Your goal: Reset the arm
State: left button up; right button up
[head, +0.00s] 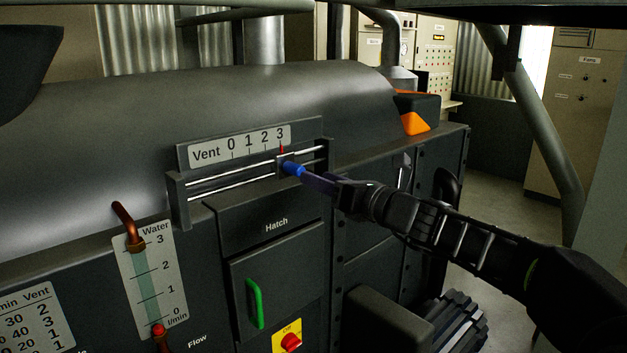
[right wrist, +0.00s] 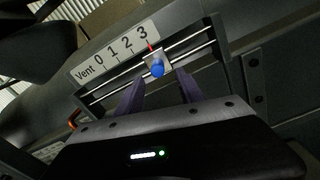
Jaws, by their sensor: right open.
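My right arm comes in from the right in the head view. Its gripper (head: 310,177) is close to the blue knob (head: 293,169) of the Vent slider. In the right wrist view the two fingers of the gripper (right wrist: 161,86) stand apart, and the blue knob (right wrist: 157,70) shows beyond and between their tips, with nothing held. The slider's red pointer (head: 282,149) stands at 3 on the Vent scale (head: 240,146). My left gripper is not in view.
Below the rails are the Hatch panel (head: 277,226), a green handle (head: 254,303) and a red knob (head: 291,342). The Water gauge (head: 150,280) is at the left. A grey pipe (head: 545,130) slants down at the right. Floor shows at right.

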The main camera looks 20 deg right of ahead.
dwell(0.5)
jog(key=s+a+f+n+g+h, duration=0.1)
jog(key=s+f+n+g+h, duration=0.15)
jog(key=f+n, duration=0.7)
jog(key=s+f+n+g+h, duration=0.1)
jog(key=f+n+g, duration=0.2)
jog(key=f, duration=1.3)
jog(key=s+a+f+n+g+h, duration=0.1)
jog(key=s+f+n+g+h, duration=0.15)
jog(key=f+n, duration=0.7)
jog(key=s+a+f+n+g, duration=0.1)
jog(key=s+a+f+n, duration=0.1)
jog(key=s+a+f, duration=0.3)
jog(key=s+f+n+g+y, duration=0.1)
jog(key=s+f+n, duration=0.1)
jog(key=f, duration=0.6)
jog(key=s+a+f+n+g, duration=0.1)
jog(key=s+a+f, duration=0.25)
jog(key=f, duration=0.25)
jog(key=s+a+f+n+g+y, duration=0.1)
jog(key=s+a+f, duration=0.4)
jog(key=s, duration=0.5)
jog(key=s+a+f+n+g+y, duration=0.1)
jog(key=s+a+f+n+g, duration=0.3)
jog(key=s, duration=0.6)
jog(key=shift+s+a+f+n, duration=0.3)
jog(key=shift+a+f+n, duration=0.15)
jog(key=shift+f, duration=0.25)
